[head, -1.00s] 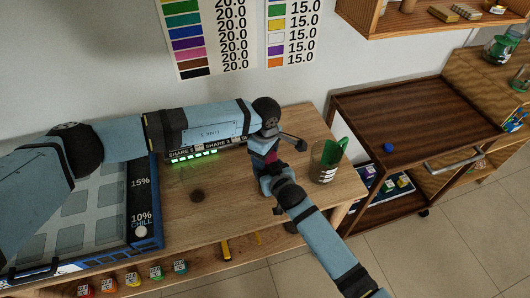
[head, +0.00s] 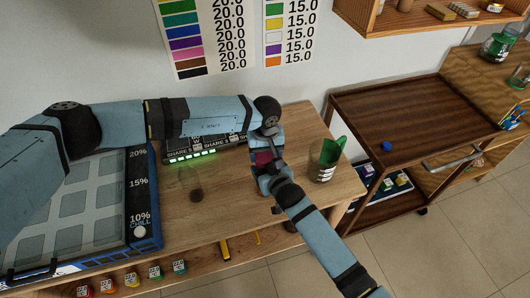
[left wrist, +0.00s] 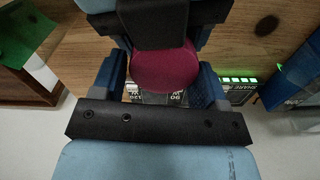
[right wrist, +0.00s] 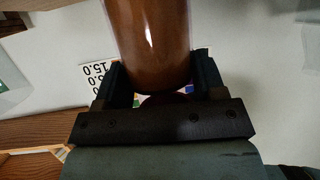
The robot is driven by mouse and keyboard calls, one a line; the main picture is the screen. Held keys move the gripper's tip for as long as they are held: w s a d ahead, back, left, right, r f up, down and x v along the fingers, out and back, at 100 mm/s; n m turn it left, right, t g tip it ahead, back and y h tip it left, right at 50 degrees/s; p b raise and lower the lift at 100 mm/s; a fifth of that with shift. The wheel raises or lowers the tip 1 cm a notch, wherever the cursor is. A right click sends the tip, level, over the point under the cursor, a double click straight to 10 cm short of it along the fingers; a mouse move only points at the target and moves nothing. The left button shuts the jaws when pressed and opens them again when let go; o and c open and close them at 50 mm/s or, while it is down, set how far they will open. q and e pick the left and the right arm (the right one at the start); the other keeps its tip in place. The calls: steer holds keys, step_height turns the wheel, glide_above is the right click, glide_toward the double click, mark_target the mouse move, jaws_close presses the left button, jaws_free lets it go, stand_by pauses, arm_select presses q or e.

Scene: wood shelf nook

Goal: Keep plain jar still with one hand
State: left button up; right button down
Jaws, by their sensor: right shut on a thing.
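The plain jar, a clear jar with brown contents (right wrist: 152,45), stands between my right gripper's fingers (right wrist: 165,85), which are shut on it. A magenta round lid-like piece (left wrist: 165,72) shows between my left gripper's fingers (left wrist: 160,80) in the left wrist view. These fingers are spread on either side of it, and I see no clear grip. In the head view my left gripper (head: 268,140) is above the magenta piece (head: 263,157), and my right gripper (head: 270,182) reaches in from the lower right. My arms hide most of the jar there.
A glass with a green item (head: 326,160) stands near the wooden table's right end. Another clear glass with a dark bottom (head: 191,186) stands left of the grippers. A lit display (head: 192,156) is behind. A dark cart (head: 400,120) with a blue cap stands right.

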arm_select(q)
steer(key=shift+o, duration=0.9)
steer(key=shift+a+f, duration=0.1)
steer(key=shift+f, duration=0.1)
steer(key=shift+r, duration=0.2)
steer(key=shift+r, duration=2.25)
steer(key=shift+c, duration=0.2)
